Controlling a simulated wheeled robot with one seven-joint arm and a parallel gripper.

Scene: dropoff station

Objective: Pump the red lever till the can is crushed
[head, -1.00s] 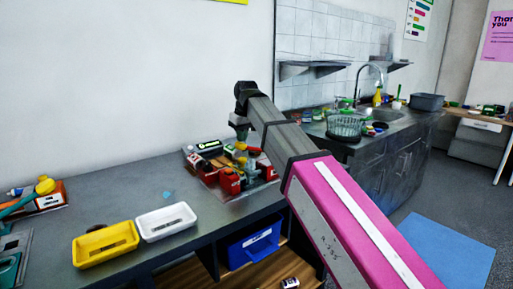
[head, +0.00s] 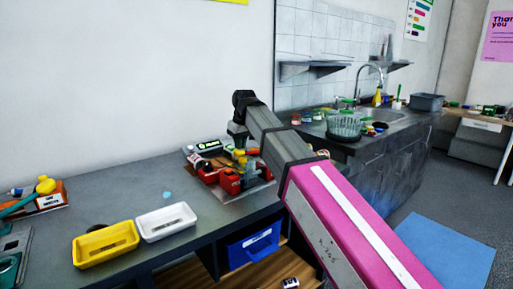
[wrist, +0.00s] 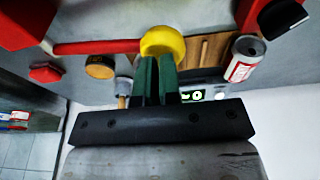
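The red lever (wrist: 95,47) ends in a yellow knob (wrist: 163,42) in the wrist view. My gripper (wrist: 156,60) has its two green fingers close together with only a slim gap, tips at the knob; the knob is wider than that gap and not between them. Whether they touch is hard to tell. The can (wrist: 243,60), silver and red, lies to the right of the knob. In the head view my gripper (head: 239,146) is over the red crusher device (head: 229,182) on the counter, and the arm partly hides the lever there.
A yellow tray (head: 105,260) and a white tray (head: 166,234) sit on the counter at the front left. A blue bin (head: 254,246) stands on the shelf below. The sink counter is at the back right.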

